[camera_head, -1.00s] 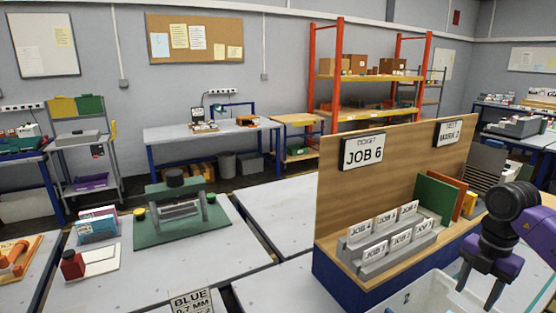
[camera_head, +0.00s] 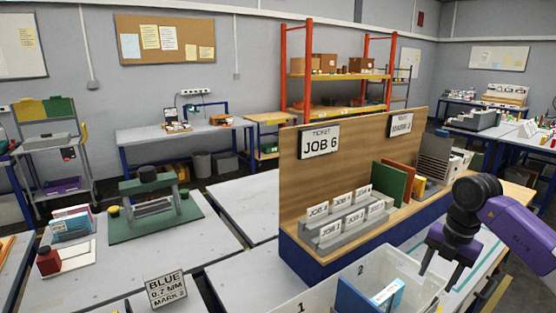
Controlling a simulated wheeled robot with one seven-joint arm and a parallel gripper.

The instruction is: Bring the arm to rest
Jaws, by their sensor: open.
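My gripper (camera_head: 446,270), dark with two purple-grey fingers, hangs at the lower right on my purple arm. Its fingers are apart and nothing shows between them. It is over the right side of a white bin (camera_head: 408,262) with compartments marked 1 and 2. A light blue and white packet (camera_head: 388,294) and a dark blue panel (camera_head: 355,298) are in the bin, left of my gripper and apart from it.
A wooden-backed stand (camera_head: 345,155) with JOB cards (camera_head: 345,217) rises behind the bin. A sign reading BLUE 0.7 MM MARK 2 (camera_head: 166,289) stands at the lower left. A plotter-like device (camera_head: 152,203) sits on a green mat further back. Grey table tops between are mostly bare.

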